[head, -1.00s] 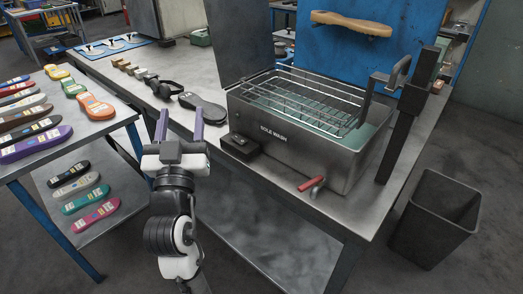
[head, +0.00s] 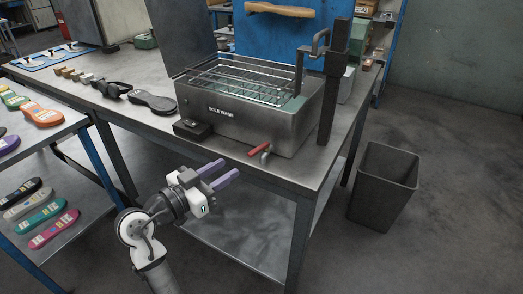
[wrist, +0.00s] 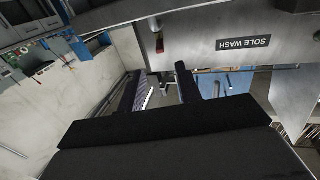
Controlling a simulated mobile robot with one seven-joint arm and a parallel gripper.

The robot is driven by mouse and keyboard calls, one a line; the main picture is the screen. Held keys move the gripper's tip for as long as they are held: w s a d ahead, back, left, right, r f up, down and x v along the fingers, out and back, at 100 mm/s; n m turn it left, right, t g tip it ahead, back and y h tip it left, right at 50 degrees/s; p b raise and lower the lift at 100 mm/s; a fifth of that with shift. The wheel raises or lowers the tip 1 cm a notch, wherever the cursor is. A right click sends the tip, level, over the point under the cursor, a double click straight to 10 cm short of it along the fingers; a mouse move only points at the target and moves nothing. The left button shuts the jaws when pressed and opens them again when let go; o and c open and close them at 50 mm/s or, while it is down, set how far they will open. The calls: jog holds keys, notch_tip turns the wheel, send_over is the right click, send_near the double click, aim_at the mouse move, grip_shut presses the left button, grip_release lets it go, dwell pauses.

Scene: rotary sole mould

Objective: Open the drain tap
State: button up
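The drain tap has a red lever handle (head: 260,149) and a grey metal spout, low on the front of the steel SOLE WASH tank (head: 224,122). The handle lies nearly along the front wall, slanting down to the left. The fingers also show in the wrist view (wrist: 162,92).
A black box (head: 193,130) sits by the tank's left front corner. A dark post with a bracket (head: 334,85) stands at the tank's right. A grey bin (head: 384,187) is on the floor at right. A rack of coloured soles (head: 42,115) is at left.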

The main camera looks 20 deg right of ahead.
aim_at(268, 142)
jog(key=p+x, duration=0.2)
jog(key=x, duration=1)
jog(key=shift+w+p, duration=0.1)
jog(key=shift+p, duration=0.25)
grip_shut()
